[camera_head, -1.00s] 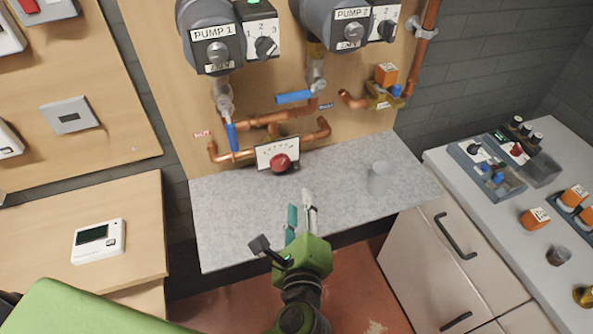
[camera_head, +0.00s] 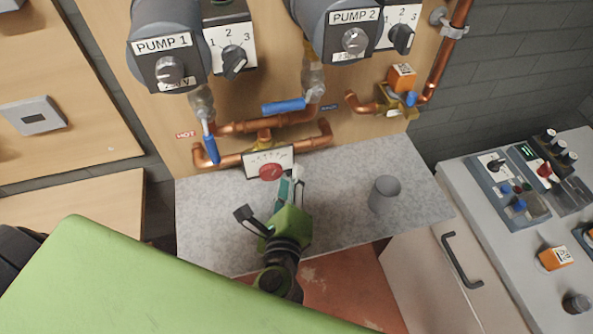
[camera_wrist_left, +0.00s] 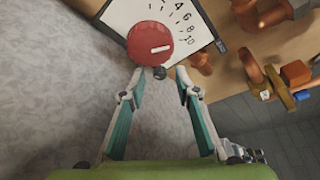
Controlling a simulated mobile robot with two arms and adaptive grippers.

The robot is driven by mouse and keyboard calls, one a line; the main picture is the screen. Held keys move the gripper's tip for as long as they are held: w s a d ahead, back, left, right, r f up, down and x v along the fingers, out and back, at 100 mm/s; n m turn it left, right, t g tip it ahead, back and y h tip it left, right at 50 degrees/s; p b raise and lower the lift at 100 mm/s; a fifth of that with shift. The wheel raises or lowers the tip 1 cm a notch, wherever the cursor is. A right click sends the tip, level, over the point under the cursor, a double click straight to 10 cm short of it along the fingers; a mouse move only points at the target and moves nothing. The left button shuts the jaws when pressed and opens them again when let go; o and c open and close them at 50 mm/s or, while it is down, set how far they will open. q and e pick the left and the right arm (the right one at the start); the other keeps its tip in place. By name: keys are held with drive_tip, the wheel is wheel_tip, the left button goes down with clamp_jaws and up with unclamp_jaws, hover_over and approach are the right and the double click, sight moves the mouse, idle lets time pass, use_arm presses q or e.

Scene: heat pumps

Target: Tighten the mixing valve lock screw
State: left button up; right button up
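The mixing valve has a white scale plate (camera_head: 254,161) and a round red knob (camera_head: 271,172), below the copper pipes at the back of the grey counter. In the left wrist view the red knob (camera_wrist_left: 150,43) shows a white mark, and a small dark part, perhaps the lock screw (camera_wrist_left: 159,72), sits at its lower edge. My left gripper (camera_head: 290,180) is just in front of the knob in the head view. In the wrist view its fingers (camera_wrist_left: 160,88) are spread, with nothing between them and the knob just beyond their tips. My right gripper is not in view.
A grey cup (camera_head: 384,194) stands on the counter (camera_head: 340,225) to the right of my gripper. Pump 1 (camera_head: 168,50) and Pump 2 (camera_head: 345,30) hang above, with blue-handled valves below. A side cabinet with devices (camera_head: 508,190) is at the right.

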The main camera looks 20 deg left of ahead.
use_arm(q)
drive_tip(key=shift+s, duration=0.15)
clamp_jaws()
drive_tip(key=shift+r, duration=0.15)
drive_tip(key=shift+r+p, duration=0.1)
drive_tip(key=shift+p, duration=0.35)
drive_tip(key=shift+m+g, duration=0.3)
drive_tip(key=shift+m, duration=0.2)
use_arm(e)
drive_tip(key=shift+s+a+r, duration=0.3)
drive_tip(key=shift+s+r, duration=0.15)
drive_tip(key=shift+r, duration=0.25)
use_arm(q)
unclamp_jaws()
drive_tip(key=shift+f, duration=0.2)
